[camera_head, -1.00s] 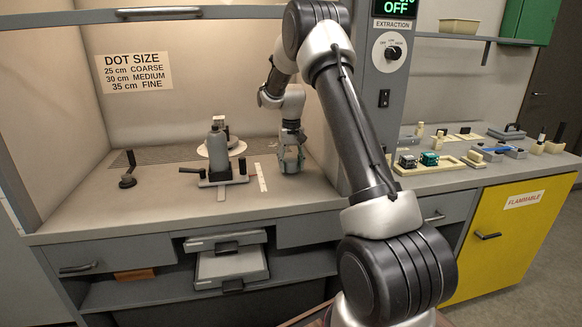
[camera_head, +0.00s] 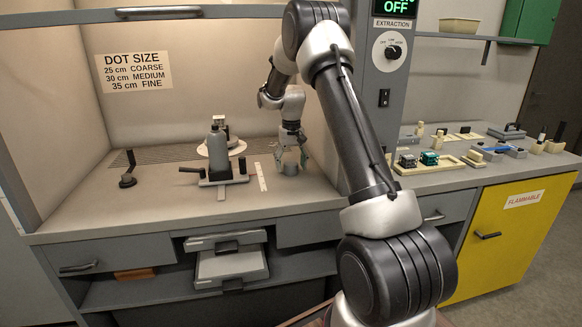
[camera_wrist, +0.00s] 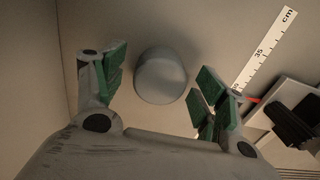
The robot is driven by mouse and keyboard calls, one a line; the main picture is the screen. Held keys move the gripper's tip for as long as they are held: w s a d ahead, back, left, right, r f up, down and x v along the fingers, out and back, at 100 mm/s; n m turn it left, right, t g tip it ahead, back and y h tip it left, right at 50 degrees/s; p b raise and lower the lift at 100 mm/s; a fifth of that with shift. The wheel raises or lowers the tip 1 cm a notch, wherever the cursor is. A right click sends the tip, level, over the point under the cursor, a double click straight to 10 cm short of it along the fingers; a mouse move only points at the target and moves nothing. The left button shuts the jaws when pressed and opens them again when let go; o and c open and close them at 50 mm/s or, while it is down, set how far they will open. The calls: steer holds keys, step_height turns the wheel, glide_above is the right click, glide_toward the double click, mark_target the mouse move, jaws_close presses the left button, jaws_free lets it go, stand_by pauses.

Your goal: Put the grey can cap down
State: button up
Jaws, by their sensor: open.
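The grey can cap (camera_head: 290,169) stands on the floor of the booth, right of the white ruler strip. In the wrist view the cap (camera_wrist: 161,77) shows as a rounded grey cylinder between and a little beyond the fingertips. My gripper (camera_head: 290,160) is open above and around the cap. In the wrist view my gripper's green finger pads (camera_wrist: 160,85) are spread wide, with a clear gap on each side of the cap. I see no finger touching it.
The ruler strip (camera_head: 261,177) lies just left of the cap. A grey spray can (camera_head: 217,150) on a stand with a dark handle is further left, before a white disc (camera_head: 239,147). The booth's right wall is close to my arm.

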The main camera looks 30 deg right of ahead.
mark_target(291, 163)
step_height(291, 163, up, 7)
steer(key=shift+f, duration=0.1)
stand_by(0.6)
steer(key=shift+g, duration=0.4)
steer(key=s+f, duration=0.1)
steer(key=s, duration=0.1)
steer(key=s+f, duration=0.1)
steer(key=shift+s+a+f, duration=0.1)
steer(key=shift+a+f, duration=0.15)
steer(key=shift+f, duration=0.1)
steer(key=s, duration=0.3)
steer(key=shift+s+a+r+n, duration=0.3)
steer(key=shift+s+a, duration=0.05)
steer(key=s+a+r+n+t, duration=0.1)
steer(key=s+a+r, duration=0.2)
steer(key=s, duration=0.8)
steer(key=s+a+r+t, duration=0.2)
steer(key=s+r, duration=0.5)
steer(key=s, duration=0.4)
steer(key=s+a+r+n+t, duration=0.1)
steer(key=s+r, duration=0.4)
steer(key=s, duration=0.6)
steer(key=a+t, duration=0.1)
steer(key=a, duration=0.1)
steer(key=shift+s+a+r+n, duration=0.25)
steer(key=shift+s+a+n, duration=0.05)
steer(key=shift+a, duration=0.1)
